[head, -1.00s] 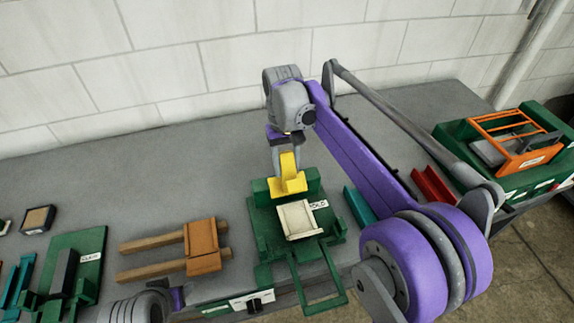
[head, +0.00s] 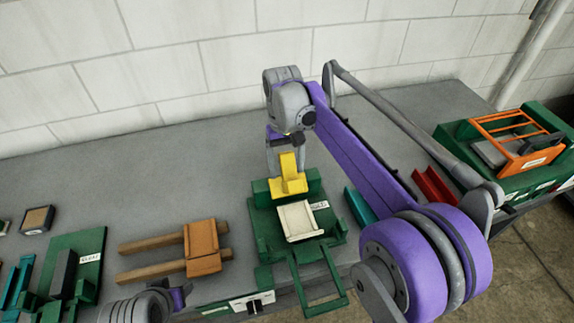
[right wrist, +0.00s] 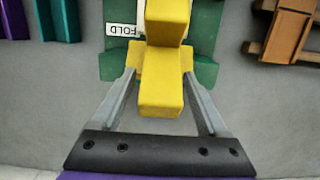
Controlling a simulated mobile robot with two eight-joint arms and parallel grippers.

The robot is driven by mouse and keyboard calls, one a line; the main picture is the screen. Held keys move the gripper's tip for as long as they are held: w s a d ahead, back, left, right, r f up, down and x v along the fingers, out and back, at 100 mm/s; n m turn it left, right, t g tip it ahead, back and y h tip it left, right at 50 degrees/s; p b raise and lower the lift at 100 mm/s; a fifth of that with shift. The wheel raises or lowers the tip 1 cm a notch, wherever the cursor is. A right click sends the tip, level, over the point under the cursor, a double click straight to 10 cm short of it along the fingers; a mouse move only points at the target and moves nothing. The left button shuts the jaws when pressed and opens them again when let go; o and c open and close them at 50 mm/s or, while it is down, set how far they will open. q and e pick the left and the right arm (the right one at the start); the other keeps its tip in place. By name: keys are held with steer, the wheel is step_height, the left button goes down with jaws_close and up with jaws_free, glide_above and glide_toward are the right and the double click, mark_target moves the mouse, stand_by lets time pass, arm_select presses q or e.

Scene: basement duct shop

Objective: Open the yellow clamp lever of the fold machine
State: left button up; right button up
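The fold machine (head: 265,225) is a green fixture on the bench, with a FOLD label and a cream sheet piece (head: 298,220) on it. Its yellow clamp lever (head: 288,172) stands up at the back of the machine. My right gripper (head: 286,166) is at the lever from behind. In the right wrist view, the right gripper (right wrist: 159,74) has its fingers apart on either side of the yellow lever (right wrist: 161,98), with small gaps showing. My left wrist shows at the bottom edge of the head view, but its fingers are not visible.
A wooden two-rail fixture (head: 202,245) lies left of the machine. A teal block (head: 360,206) and a red channel (head: 434,187) lie right of it. A green machine with an orange frame (head: 515,150) stands far right. The bench behind is clear.

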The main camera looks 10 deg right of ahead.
arm_select(q)
steer(key=shift+s, duration=0.1)
arm_select(e)
steer(key=shift+s+r, duration=0.15)
arm_select(q)
steer(key=shift+w+r+p, duration=0.25)
steer(key=shift+r+p, duration=0.05)
steer(key=shift+r, duration=0.15)
steer(key=shift+w+r+p, duration=0.2)
steer(key=shift+r+p, duration=0.1)
steer(key=shift+r, duration=0.15)
arm_select(e)
steer(key=r, duration=0.3)
steer(key=w+r, duration=0.1)
steer(key=r, duration=0.6)
steer(key=shift+w+r, duration=0.3)
steer(key=shift+w, duration=0.1)
